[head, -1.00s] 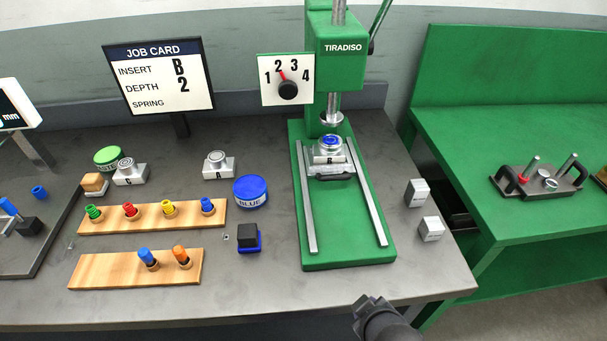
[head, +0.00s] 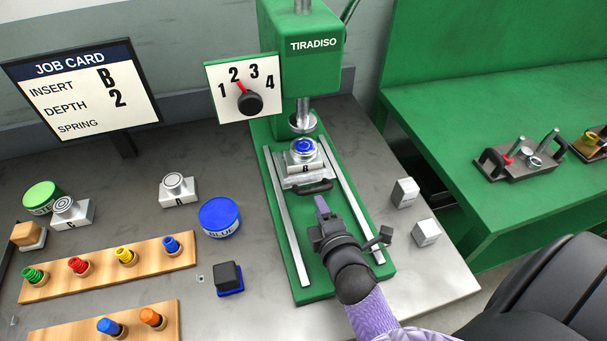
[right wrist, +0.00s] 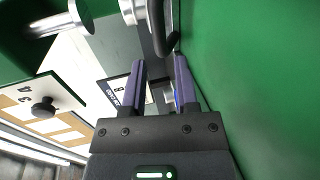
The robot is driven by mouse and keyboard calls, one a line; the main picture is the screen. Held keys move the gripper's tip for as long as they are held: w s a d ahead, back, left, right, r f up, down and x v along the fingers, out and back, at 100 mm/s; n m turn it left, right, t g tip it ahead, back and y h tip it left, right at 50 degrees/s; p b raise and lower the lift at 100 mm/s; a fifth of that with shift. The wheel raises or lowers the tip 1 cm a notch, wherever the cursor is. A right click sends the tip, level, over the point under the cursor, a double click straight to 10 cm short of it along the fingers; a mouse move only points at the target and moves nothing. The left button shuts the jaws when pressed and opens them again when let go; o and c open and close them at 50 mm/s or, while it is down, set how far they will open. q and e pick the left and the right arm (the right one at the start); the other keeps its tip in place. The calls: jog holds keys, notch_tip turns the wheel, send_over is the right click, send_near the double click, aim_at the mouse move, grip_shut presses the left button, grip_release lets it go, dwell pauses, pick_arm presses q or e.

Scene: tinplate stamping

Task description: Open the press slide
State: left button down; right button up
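The green press (head: 314,62) stands at the back, with two silver rails (head: 284,222) on its base. The press slide (head: 296,181) sits at the rear of the rails under the ram (head: 303,122). It carries the metal insert marked B (head: 305,168) with a blue-topped disc (head: 304,147). The slide's dark handle (head: 314,188) faces me; it also shows in the right wrist view (right wrist: 158,36). My right gripper (head: 321,205) is over the base, just in front of the handle. Its fingers (right wrist: 160,68) are apart, with no object seen gripped. My left gripper is out of view.
A depth dial (head: 249,103) points near 2 beside the press. A blue tin (head: 220,217) and a dark block on a blue base (head: 228,278) stand left of the base. Two white blocks (head: 404,193) stand on its right. A green side table (head: 470,120) is farther right.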

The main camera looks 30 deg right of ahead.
aim_at(313, 193)
jog(key=b+x, duration=0.2)
jog(key=x, duration=0.5)
jog(key=shift+w+f, duration=0.15)
jog(key=shift+w, duration=0.05)
jog(key=shift+w+d, duration=0.2)
jog(key=shift+w, duration=0.2)
jog(key=shift+c, duration=0.3)
grip_shut()
dwell(0.5)
